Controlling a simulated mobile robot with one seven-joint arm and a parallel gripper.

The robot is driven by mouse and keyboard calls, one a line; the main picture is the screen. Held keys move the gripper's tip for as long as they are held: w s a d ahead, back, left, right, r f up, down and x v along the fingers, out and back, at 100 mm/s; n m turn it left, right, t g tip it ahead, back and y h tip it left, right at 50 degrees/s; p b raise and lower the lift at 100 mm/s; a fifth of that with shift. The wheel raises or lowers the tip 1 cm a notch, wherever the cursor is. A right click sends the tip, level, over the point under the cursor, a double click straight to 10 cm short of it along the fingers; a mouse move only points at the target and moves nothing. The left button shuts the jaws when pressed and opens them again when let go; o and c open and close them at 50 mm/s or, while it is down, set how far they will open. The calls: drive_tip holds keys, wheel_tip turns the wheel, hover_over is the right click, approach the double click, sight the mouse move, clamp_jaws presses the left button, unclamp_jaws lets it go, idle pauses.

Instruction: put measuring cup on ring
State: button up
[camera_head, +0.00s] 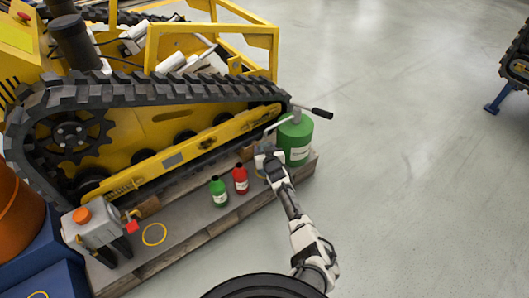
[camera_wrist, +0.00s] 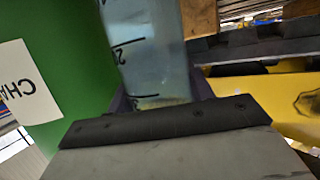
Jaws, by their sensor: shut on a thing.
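My gripper (camera_head: 266,152) is at the right end of the wooden pallet, just left of the large green container. In the wrist view, my gripper (camera_wrist: 165,105) is shut on the clear bluish measuring cup (camera_wrist: 148,60), which has black graduation marks. The cup is too small or hidden to make out in the head view. A yellow ring (camera_head: 154,234) lies flat on the pallet's left part, bare inside. A third yellow curve shows beside my gripper, mostly hidden.
The green container (camera_head: 296,140) also fills the left of the wrist view (camera_wrist: 40,90). A green bottle (camera_head: 219,192) and a red bottle (camera_head: 240,180) stand on the pallet (camera_head: 190,232). A grey box with an orange knob (camera_head: 95,226) stands left of the ring. The tracked carrier (camera_head: 150,95) rises behind.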

drive_tip(key=shift+r, duration=0.15)
drive_tip(key=o, duration=1.3)
drive_tip(key=shift+o, duration=0.2)
